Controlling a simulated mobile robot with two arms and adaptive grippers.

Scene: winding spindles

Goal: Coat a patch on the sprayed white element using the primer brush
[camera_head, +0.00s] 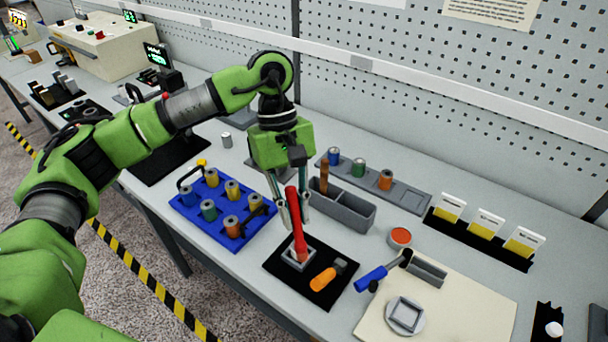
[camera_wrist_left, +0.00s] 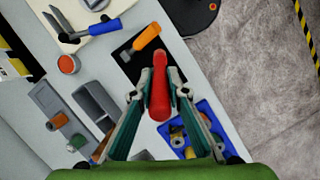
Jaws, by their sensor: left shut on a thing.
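My left gripper (camera_head: 294,215) is shut on a red-handled tool (camera_head: 298,232), held nearly upright; in the left wrist view the fingertips (camera_wrist_left: 159,76) close around the red handle (camera_wrist_left: 159,97). Its lower end is at a small grey square holder (camera_head: 299,261) on a black mat (camera_head: 284,281); I cannot tell whether it touches. The working end is hidden, so I cannot confirm it is the primer brush. A pale square piece on a round white disc (camera_head: 405,317), probably the white element, sits on the cream board (camera_head: 470,308) at right. My right gripper is not in view.
An orange-handled tool (camera_head: 326,277) lies beside the holder. A blue-handled tool (camera_head: 376,275) lies on the board's edge. An open pot with orange-red contents (camera_head: 400,237) stands behind it. A blue spool tray (camera_head: 190,208) is left, a grey bin (camera_head: 347,212) behind.

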